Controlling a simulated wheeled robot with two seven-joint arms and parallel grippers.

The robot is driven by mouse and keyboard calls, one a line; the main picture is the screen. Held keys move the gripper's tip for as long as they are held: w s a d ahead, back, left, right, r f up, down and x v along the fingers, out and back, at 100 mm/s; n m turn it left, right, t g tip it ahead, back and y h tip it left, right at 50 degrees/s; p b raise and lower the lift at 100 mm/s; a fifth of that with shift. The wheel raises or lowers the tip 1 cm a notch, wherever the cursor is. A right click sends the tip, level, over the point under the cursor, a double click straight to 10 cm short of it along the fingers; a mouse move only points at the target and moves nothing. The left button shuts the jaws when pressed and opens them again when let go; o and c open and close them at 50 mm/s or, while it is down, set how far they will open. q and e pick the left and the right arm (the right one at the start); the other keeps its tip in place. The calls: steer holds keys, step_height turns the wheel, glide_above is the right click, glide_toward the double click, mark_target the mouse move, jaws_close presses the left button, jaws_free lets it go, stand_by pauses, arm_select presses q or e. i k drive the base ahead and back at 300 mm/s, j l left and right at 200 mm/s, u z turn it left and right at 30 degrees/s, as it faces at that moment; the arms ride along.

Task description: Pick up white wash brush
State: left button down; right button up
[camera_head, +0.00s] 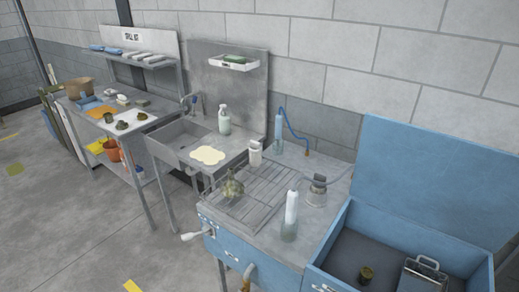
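I cannot tell for certain which object is the white wash brush. A white upright piece (291,208) with a translucent lower part stands near the front edge of the blue-sided bench, right of the wire rack. A short white handle-like piece (192,236) sticks out at the bench's front left. A small white container (254,153) stands by the rack's back left corner. Neither of my grippers shows in this view.
The wire rack (267,181) holds a brownish lump (231,187). A grey sink (185,137) with a spray bottle (224,121) adjoins it. An open blue chest (398,222) stands at right. A cluttered table (92,107) stands at left. Floor in front is mostly clear.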

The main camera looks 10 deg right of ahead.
mark_target(293, 197)
steer(key=i+j+z, duration=0.15)
steer(key=z, duration=0.35)
steer(key=i+j+z, duration=0.25)
steer(key=z, duration=0.2)
steer(key=i+j+z, duration=0.15)
steer(key=j+z, duration=0.15)
steer(key=z, duration=0.2)
